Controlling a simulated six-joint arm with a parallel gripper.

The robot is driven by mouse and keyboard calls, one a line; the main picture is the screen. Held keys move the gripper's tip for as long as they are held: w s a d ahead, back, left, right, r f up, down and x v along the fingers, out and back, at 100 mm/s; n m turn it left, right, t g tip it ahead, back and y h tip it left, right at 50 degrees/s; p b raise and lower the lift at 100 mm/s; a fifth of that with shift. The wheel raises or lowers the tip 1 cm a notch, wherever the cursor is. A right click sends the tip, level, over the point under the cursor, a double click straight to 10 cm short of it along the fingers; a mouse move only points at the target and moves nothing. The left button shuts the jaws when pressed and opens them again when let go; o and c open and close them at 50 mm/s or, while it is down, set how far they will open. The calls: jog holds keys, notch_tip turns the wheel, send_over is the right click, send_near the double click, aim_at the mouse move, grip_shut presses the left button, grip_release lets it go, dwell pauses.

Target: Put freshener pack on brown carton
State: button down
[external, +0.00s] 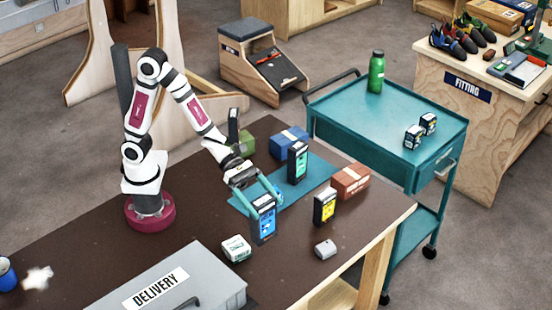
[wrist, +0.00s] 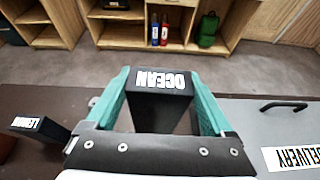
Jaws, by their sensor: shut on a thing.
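My gripper (external: 262,188) is shut on a dark freshener pack with a blue front (external: 263,222), held upright between the teal fingers. In the wrist view, the pack's top reads OCEAN (wrist: 160,80), between the fingertips (wrist: 159,74). I cannot tell whether its bottom touches the table. The brown carton (external: 350,181) sits to the right and farther back, with nothing on top. A yellow-fronted pack (external: 325,207), reading LEMON in the wrist view (wrist: 40,128), stands between them.
A blue carton (external: 289,140) and a green carton (external: 241,145) stand behind the teal mat (external: 316,177). The grey DELIVERY box (external: 212,282) is at front left.

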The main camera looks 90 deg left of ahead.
jog(key=w+a+r+n+t+y, duration=0.25)
jog(key=w+a+n+y, duration=0.25)
jog(key=w+a, duration=0.65)
jog(key=w+a+r+n+t+y, duration=0.2)
jog(key=w+a+r+n+y, duration=0.2)
jog(key=w+a, duration=0.8)
jog(key=w+a+f, duration=0.2)
jog(key=a+f, duration=0.8)
jog(key=a, duration=0.3)
jog(key=shift+w+a+f+y, duration=0.2)
jog(key=shift+w+f+y, duration=0.15)
jog(key=shift+y, duration=0.05)
